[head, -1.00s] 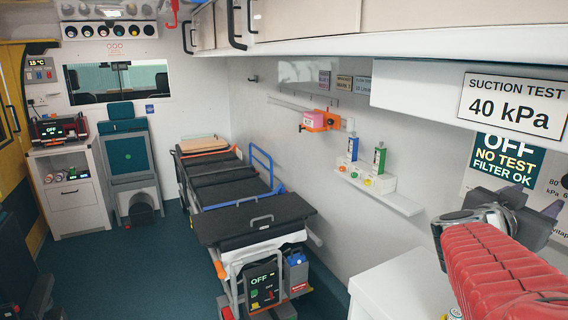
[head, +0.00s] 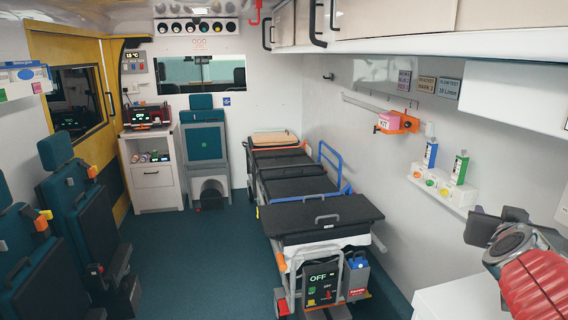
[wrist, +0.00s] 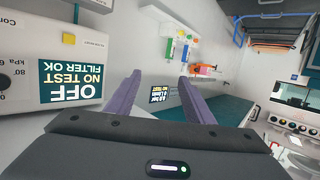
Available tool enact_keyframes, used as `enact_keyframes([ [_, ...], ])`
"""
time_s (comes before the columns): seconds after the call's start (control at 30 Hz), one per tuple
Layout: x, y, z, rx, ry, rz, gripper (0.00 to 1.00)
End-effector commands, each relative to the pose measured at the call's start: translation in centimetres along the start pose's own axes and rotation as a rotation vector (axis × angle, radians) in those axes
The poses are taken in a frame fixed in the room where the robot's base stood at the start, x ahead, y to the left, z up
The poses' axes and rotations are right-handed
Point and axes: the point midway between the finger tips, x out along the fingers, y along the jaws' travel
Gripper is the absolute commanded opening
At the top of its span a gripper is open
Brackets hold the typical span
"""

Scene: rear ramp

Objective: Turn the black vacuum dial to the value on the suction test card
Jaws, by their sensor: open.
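The suction unit's panel (wrist: 20,30) is at the left of the wrist view, upside down. Its dark screen (wrist: 70,75) reads OFF, NO TEST, FILTER OK.
A stretcher (head: 320,213) stands along the right wall, with dark green floor (head: 190,260) free to its left. Folded seats (head: 85,200) line the left side. A small wall shelf (head: 440,192) with bottles and a white counter (head: 455,300) lie near my arm.

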Motion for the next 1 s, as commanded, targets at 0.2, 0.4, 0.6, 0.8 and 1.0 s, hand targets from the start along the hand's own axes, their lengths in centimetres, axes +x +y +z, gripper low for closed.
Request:
enact_keyframes([
  [0.2,-4.7,-10.2,4.8,-0.049,-0.156,-0.277,0.48],
  [0.4,-11.3,-16.2,10.8,-0.125,-0.345,-0.465,0.48],
  [0.6,-18.4,-18.2,17.2,-0.233,-0.555,-0.565,0.48],
  [0.8,-23.8,-17.0,22.3,-0.347,-0.730,-0.568,0.48],
  [1.0,-25.7,-15.8,24.1,-0.394,-0.796,-0.546,0.48],
])
